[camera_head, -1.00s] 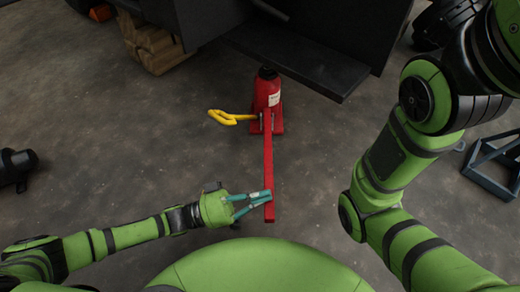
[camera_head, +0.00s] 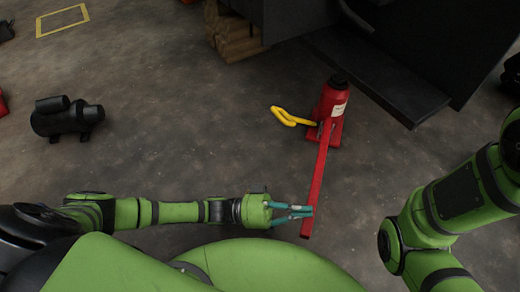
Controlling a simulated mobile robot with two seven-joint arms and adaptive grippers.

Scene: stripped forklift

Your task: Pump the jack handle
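A red bottle jack (camera_head: 334,104) with a dark top and a pale label stands on the floor, right of centre. Its long red jack handle (camera_head: 320,165) slopes from the jack toward me, ending near my body. My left gripper (camera_head: 307,211) reaches in from the left, its teal fingertips overlapping the handle near its free end. The fingertips lie close together; whether they clamp the handle or only lie across it cannot be made out. My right arm shows at the right, but its gripper is out of the picture.
A yellow hook-shaped piece (camera_head: 287,116) sticks out left of the jack. The dark forklift body (camera_head: 390,75) rises behind and right of it, with wooden blocks (camera_head: 232,36) under it. A black motor-like unit (camera_head: 66,118) lies at the left. Floor between is clear.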

